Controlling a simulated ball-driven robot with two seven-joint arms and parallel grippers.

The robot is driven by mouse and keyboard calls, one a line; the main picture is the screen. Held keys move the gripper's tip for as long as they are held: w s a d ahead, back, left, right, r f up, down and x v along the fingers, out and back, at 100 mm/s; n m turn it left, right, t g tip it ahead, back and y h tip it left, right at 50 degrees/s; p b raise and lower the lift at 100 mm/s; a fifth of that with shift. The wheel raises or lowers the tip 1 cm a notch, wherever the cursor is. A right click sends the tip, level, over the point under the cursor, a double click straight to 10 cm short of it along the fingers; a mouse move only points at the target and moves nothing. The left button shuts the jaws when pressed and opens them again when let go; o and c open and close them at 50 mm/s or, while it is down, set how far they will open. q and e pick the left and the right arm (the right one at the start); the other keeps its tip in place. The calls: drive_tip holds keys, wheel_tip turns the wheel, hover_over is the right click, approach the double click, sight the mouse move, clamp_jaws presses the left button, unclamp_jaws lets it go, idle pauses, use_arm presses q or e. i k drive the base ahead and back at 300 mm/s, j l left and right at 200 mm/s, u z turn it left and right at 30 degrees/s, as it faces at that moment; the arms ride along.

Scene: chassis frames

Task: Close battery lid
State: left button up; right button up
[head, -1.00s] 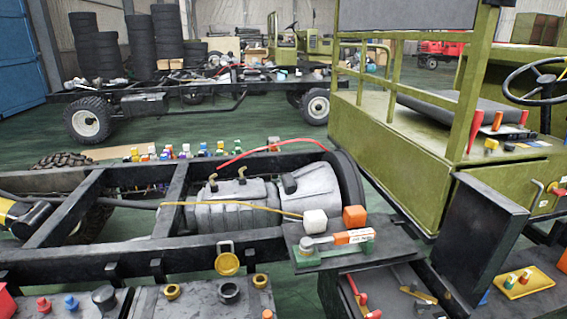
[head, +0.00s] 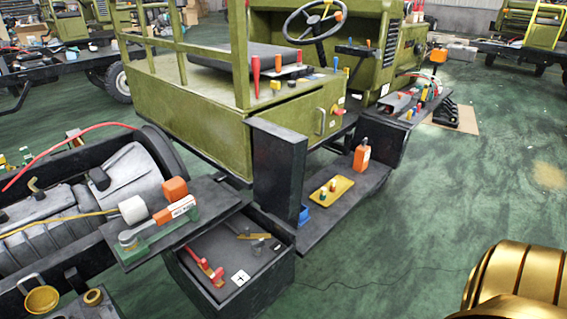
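A dark open-topped box (head: 232,301) sits at the chassis side in the lower middle. Inside it are red clamps (head: 208,270), a white plus label (head: 240,278) and a yellow-handled piece (head: 255,236). A dark flat panel (head: 279,172) stands upright at the box's back right side; it looks like the battery lid, raised. Whether a hinge joins it to the box cannot be told. Neither of my grippers is in view. A gold rounded part of my own body shows at the lower right.
A side shelf (head: 335,208) right of the panel bears a yellow tray (head: 331,189) and an orange bottle (head: 362,157). A dark plate with an orange-and-green tool (head: 172,214) overhangs the box's left side. The green floor (head: 440,200) at right is open.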

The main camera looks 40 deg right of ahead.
sight(280, 154)
drive_tip(key=l+u, duration=0.1)
drive_tip(key=l, duration=0.35)
drive_tip(key=k+l, duration=0.1)
drive_tip(key=l, duration=0.35)
drive_tip(key=l+u, duration=0.15)
drive_tip(key=l, duration=0.3)
drive_tip(key=k+l, duration=0.1)
drive_tip(key=l, duration=0.35)
drive_tip(key=k+l+u, duration=0.15)
drive_tip(key=l, duration=0.75)
drive_tip(key=k+l+u, duration=0.15)
drive_tip(key=l, duration=0.3)
